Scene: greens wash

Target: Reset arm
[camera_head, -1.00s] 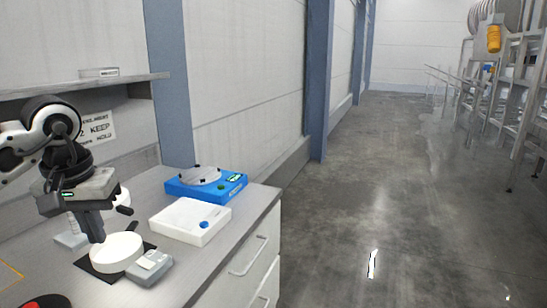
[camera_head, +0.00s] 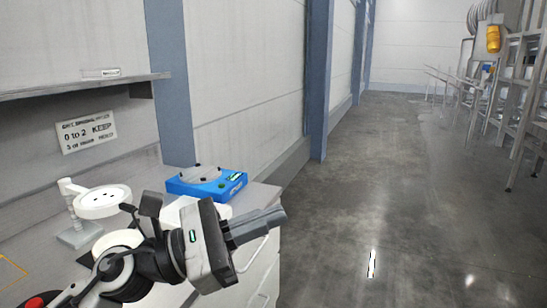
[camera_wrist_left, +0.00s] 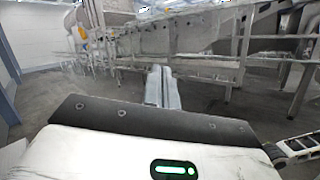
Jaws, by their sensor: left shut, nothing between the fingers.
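My left gripper (camera_head: 262,224) is in front of the bench in the head view, pointing to the right past the bench's edge. Its fingers are together with nothing between them. In the left wrist view the closed fingers (camera_wrist_left: 162,88) point out toward the floor and metal frames. My left arm covers much of the bench top and most of the white box. My right gripper does not show in either view.
A white round-headed stand (camera_head: 102,203) is at the left. A shelf (camera_head: 75,88) and a sign (camera_head: 87,131) are on the wall. Open floor (camera_head: 390,220) lies right, with metal frames (camera_head: 522,110) beyond.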

